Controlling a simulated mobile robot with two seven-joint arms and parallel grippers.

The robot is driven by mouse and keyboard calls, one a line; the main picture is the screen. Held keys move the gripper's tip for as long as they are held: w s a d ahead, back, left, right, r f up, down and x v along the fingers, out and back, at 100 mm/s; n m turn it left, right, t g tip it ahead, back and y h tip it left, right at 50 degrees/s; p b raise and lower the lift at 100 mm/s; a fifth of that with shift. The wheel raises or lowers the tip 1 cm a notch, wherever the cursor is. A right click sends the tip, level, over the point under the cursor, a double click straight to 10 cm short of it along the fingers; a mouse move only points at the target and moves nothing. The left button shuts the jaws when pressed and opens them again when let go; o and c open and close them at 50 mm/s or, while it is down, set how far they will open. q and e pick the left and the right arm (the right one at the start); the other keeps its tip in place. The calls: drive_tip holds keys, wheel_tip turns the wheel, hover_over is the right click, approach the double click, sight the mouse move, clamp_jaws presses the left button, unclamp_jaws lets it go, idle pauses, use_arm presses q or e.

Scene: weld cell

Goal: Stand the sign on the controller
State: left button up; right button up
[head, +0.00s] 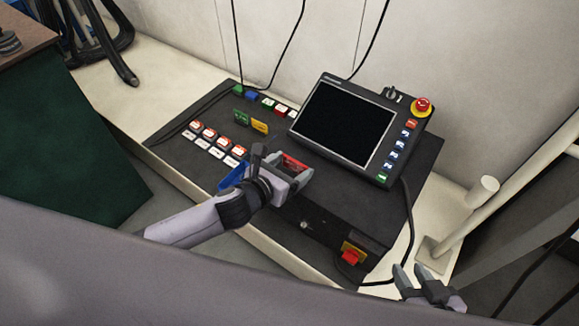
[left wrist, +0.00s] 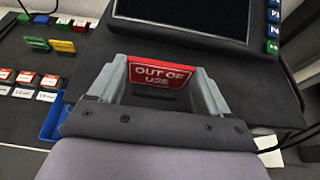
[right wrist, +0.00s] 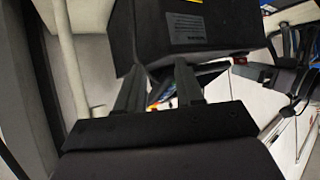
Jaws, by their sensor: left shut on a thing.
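The sign is a small red plate (left wrist: 160,74) lettered "OUT OF USE". In the left wrist view it sits between the two fingers of my left gripper (left wrist: 160,80), which is shut on it. In the head view the red sign (head: 294,164) shows at my left gripper (head: 292,172), over the front part of the dark controller (head: 345,205). I cannot tell whether the sign's lower edge touches the controller top. My right gripper (head: 424,283) is at the lower right, in front of the controller; its fingers (right wrist: 158,85) look apart with nothing between them.
A tilted screen panel (head: 345,120) with a red emergency stop (head: 422,104) stands on the controller behind the sign. Rows of labelled buttons (head: 218,140) lie to the left, near a blue tray (head: 232,178). A cable hangs at the controller's right side.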

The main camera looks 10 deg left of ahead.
use_arm(q)
drive_tip(key=o, duration=0.8)
drive_tip(key=shift+f, duration=0.1)
drive_tip(key=shift+o, duration=1)
use_arm(e)
drive_tip(key=shift+s+d+f, duration=0.1)
drive_tip(key=shift+f, duration=0.05)
use_arm(q)
drive_tip(key=shift+r, duration=0.25)
drive_tip(key=p+v, duration=0.3)
drive_tip(key=v, duration=0.8)
drive_tip(key=s+a+f+m, duration=0.1)
drive_tip(key=s+f+m, duration=0.1)
drive_tip(key=m, duration=0.9)
drive_tip(key=s+a+f+m+g+y, duration=0.1)
drive_tip(key=s+m, duration=0.3)
drive_tip(key=m, duration=0.7)
drive_tip(key=s+a+f+m+g+y, duration=0.1)
drive_tip(key=s+a+f+m, duration=0.1)
drive_tip(key=m, duration=0.9)
drive_tip(key=shift+s+a+f+m, duration=0.3)
drive_tip(key=shift+s+f+m, duration=0.15)
drive_tip(key=shift+s, duration=0.4)
use_arm(e)
drive_tip(key=shift+s+d+r+g, duration=0.3)
drive_tip(key=shift+s+d+r, duration=0.15)
drive_tip(key=shift+d, duration=0.2)
